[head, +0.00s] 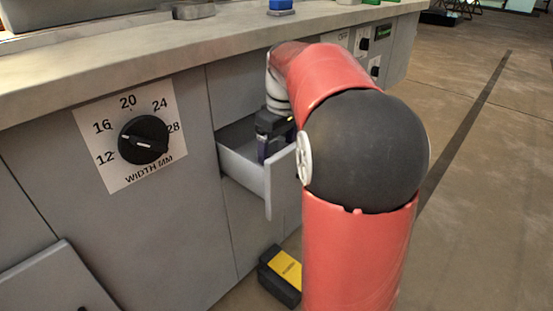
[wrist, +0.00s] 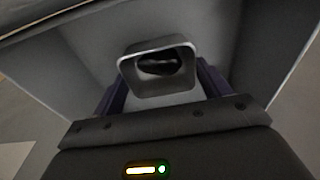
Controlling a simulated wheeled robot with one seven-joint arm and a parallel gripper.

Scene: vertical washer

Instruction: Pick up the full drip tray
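A drawer (head: 241,180) stands pulled out of the grey cabinet in the head view. My gripper (head: 272,150) reaches down into it, partly hidden by my red and black arm. In the wrist view, a small grey tray (wrist: 160,88) with a rounded rectangular rim and something dark inside appears just past my gripper (wrist: 163,75). Its two dark purple fingers are spread wide, one on each side of the tray. I cannot tell whether they touch it. The tray cannot be made out in the head view.
A width dial (head: 144,139) is on the cabinet front left of the drawer. A black box with a yellow top (head: 287,268) lies on the floor below. The countertop (head: 150,45) overhangs the drawer. The floor at right is open.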

